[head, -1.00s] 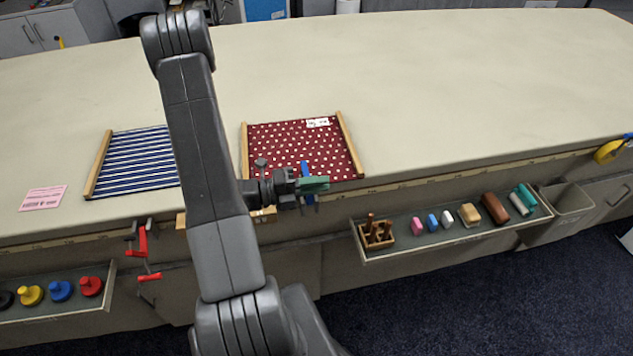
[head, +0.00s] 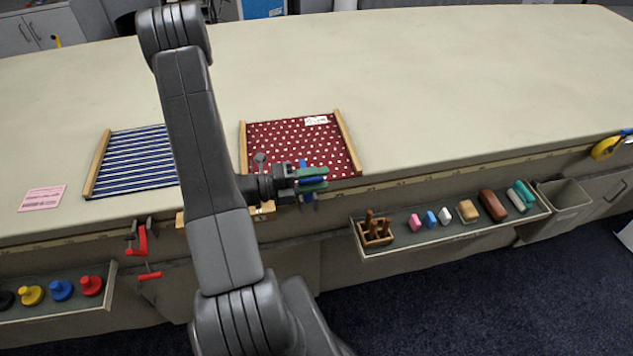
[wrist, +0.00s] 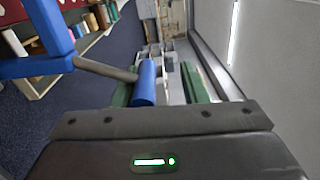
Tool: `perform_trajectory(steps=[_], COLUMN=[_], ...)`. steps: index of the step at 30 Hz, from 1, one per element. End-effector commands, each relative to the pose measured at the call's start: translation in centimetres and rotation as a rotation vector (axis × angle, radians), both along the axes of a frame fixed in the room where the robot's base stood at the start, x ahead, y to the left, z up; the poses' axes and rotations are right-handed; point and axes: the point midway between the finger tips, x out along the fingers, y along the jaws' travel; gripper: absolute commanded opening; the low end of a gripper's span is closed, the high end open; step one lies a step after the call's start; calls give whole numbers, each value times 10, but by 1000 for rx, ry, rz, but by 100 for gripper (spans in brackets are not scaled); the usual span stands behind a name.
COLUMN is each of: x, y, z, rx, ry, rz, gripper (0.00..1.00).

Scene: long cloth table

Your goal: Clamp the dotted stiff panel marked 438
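The dotted panel (head: 285,143) is dark red with white dots, between two wooden side bars, and lies at the table's front edge. Its white label (head: 316,120) is too small to read. A blue clamp (head: 303,164) sits at the table edge over the panel's front side, partly hidden by my gripper. My gripper (head: 313,179) is in front of it, its green fingers apart. In the wrist view the clamp's blue handle (wrist: 147,82) and grey screw show between the fingers, nearer the left one. I cannot tell whether the clamp jaw presses the panel.
A blue striped panel (head: 138,160) and a pink card (head: 43,198) lie to the left. A red clamp (head: 142,240) hangs at the edge. Below the edge are a shelf with coloured blocks (head: 468,210), a left shelf with knobs (head: 60,290) and a bin (head: 563,198). The table behind is clear.

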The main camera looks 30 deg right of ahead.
Motion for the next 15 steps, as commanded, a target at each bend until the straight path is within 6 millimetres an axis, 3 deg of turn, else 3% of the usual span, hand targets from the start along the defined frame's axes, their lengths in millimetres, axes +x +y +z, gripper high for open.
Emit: perform_trajectory(steps=[1, 9, 15], x=[15, 16, 19], y=[0, 3, 19], z=[1, 0, -1], rx=[-8, -8, -9], ry=[-31, -32, -32], rz=[30, 31, 34], gripper=[38, 38, 38])
